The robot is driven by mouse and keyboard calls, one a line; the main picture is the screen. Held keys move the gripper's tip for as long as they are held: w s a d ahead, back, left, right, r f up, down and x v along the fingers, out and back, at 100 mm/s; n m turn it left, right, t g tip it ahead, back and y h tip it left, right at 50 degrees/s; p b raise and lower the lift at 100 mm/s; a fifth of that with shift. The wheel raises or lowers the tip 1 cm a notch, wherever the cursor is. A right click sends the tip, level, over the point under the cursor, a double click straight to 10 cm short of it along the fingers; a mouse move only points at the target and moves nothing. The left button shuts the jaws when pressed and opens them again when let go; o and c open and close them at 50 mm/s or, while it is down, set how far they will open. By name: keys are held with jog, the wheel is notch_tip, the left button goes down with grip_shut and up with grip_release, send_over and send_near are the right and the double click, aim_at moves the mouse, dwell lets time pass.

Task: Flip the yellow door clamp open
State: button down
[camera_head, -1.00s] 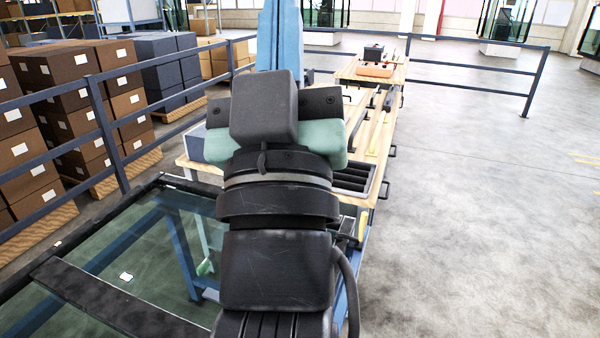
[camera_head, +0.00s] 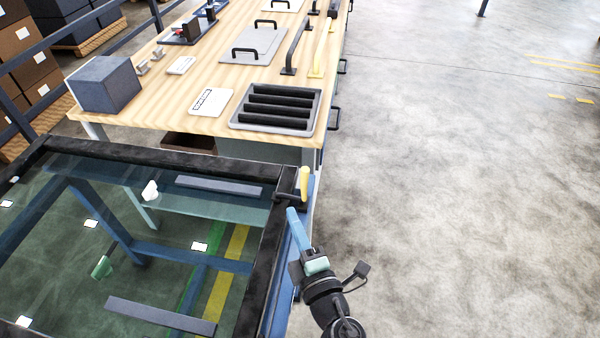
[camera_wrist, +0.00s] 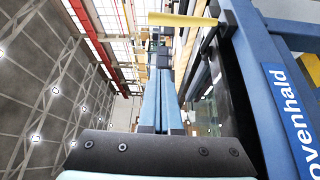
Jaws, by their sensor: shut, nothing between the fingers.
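The yellow door clamp (camera_head: 304,184) stands at the far right corner of the black-framed glass door (camera_head: 262,262), its handle pointing up from a dark bracket. My gripper (camera_head: 291,211), with blue fingers, is shut and empty. It is just below the clamp in the head view, beside the door's right edge. In the wrist view the clamp's yellow handle (camera_wrist: 183,20) lies across the top, beyond the closed fingertips (camera_wrist: 162,72). A gap shows between fingertips and handle in the wrist view; in the head view they are close, and I cannot tell the exact distance.
Behind the door is a wooden workbench (camera_head: 190,125) with a dark ribbed tray (camera_head: 278,108), a grey-blue box (camera_head: 107,85) and a yellow bar handle (camera_head: 321,48). A blue trolley frame marked with white letters (camera_wrist: 298,110) is close on the right in the wrist view. Open floor (camera_head: 460,200) lies right.

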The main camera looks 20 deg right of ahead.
jog(key=shift+s+a+f, duration=0.1)
jog(key=shift+a+f, duration=0.05)
jog(key=shift+f, duration=0.05)
jog(key=w+b, duration=0.1)
jog(key=w, duration=0.2)
jog(key=w+b, duration=0.1)
jog(key=w, duration=0.2)
jog(key=w+b, duration=0.1)
jog(key=w, duration=0.3)
jog(key=shift+w+d+r, duration=0.1)
jog(key=shift+d, duration=0.25)
jog(key=shift+s+d, duration=0.3)
jog(key=shift+d, duration=0.3)
jog(key=shift+s+d, duration=0.25)
jog(key=shift+d, duration=0.4)
jog(key=shift+s+d, duration=0.3)
jog(key=shift+d, duration=0.3)
